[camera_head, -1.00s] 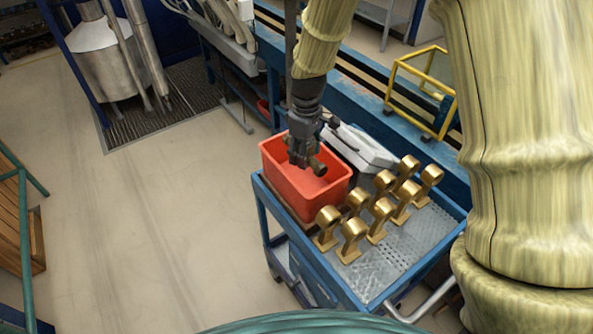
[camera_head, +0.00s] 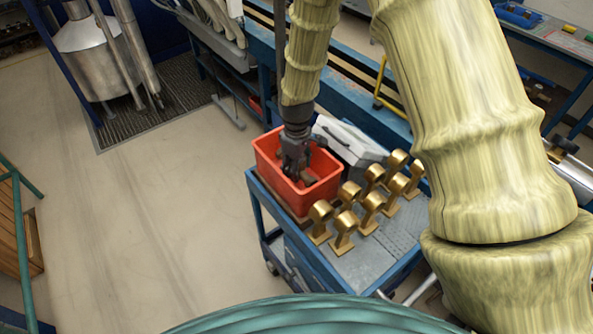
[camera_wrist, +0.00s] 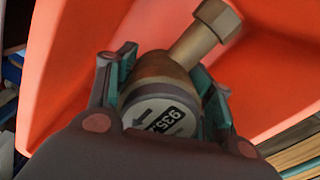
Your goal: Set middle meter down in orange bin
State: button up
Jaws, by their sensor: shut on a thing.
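The orange bin (camera_head: 262,160) stands on the left end of a blue cart. My gripper (camera_head: 297,172) is down inside the bin's opening. In the wrist view my gripper (camera_wrist: 165,95) is shut on a meter (camera_wrist: 160,100), a brass body with a round pale dial, black digits and a hexagonal brass end. The bin's orange walls (camera_wrist: 80,50) surround the meter there. In the head view the meter is mostly hidden by the gripper and bin. I cannot tell whether the meter touches the bin floor.
Several brass stands (camera_head: 343,232) are in rows on the cart's metal top (camera_head: 375,262), right of the bin. A grey-white case (camera_head: 350,140) sits behind the bin. A blue bench (camera_head: 345,75) runs behind the cart. The floor at left is clear.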

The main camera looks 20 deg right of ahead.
jog(key=shift+w+f+p, duration=0.25)
jog(key=shift+f+p, duration=0.1)
jog(key=shift+f, duration=0.65)
jog(key=shift+s+f, duration=0.15)
jog(key=shift+f, duration=0.35)
jog(key=shift+f, duration=0.2)
jog(key=o, duration=1.6)
jog(key=shift+r, duration=0.15)
jog(key=shift+r+b, duration=2.4)
jog(key=shift+r, duration=3.6)
